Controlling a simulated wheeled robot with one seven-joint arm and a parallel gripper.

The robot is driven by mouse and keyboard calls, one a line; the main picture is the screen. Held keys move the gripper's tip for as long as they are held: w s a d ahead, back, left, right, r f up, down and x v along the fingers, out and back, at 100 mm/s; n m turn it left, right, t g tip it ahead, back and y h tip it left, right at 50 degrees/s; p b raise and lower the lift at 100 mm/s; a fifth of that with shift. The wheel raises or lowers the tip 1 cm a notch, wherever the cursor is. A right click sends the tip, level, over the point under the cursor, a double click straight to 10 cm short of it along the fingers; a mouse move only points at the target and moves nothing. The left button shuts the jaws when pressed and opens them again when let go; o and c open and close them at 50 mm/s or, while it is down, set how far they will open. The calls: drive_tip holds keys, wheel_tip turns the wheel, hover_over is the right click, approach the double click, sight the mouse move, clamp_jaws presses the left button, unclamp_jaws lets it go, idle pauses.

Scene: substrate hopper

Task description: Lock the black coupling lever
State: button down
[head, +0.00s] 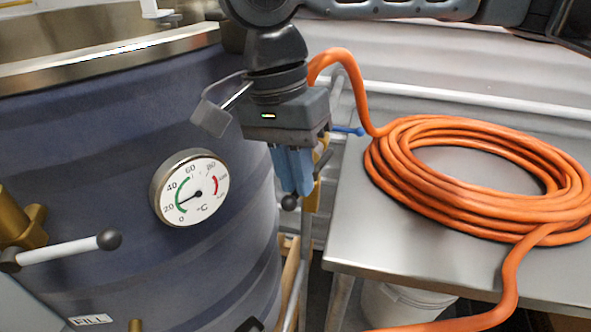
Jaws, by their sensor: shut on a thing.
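My gripper (293,188) comes down from the top, beside the right flank of the dark blue vessel (95,140). Its blue fingers are shut. A small black ball knob (289,203) shows right at the fingertips; I take it as the end of the black coupling lever. The rest of that lever is hidden by the fingers. Brass fittings (312,196) show just behind and to the right of the fingers. How far the lever is turned cannot be seen.
A dial thermometer (190,188) sticks out from the vessel left of my gripper. A white-handled lever (70,248) is at lower left. An orange hose (400,165) lies coiled on a steel table (350,235) to the right and rises behind my gripper. A white bucket (400,303) stands below.

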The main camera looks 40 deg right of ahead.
drive_tip(key=shift+s+r+n+p, duration=0.15)
drive_tip(key=shift+s+n+p, duration=0.1)
drive_tip(key=shift+n+p, duration=0.4)
drive_tip(key=shift+s+d+n+h+p, duration=0.15)
drive_tip(key=shift+n+p, duration=0.1)
drive_tip(key=shift+n, duration=0.25)
drive_tip(key=shift+s+n+h+p, duration=0.1)
drive_tip(key=shift+n+h+p, duration=0.1)
drive_tip(key=shift+n, duration=0.25)
drive_tip(key=shift+f, duration=0.2)
drive_tip(key=c, duration=1.2)
unclamp_jaws()
drive_tip(key=shift+o, duration=0.2)
drive_tip(key=shift+r, duration=0.1)
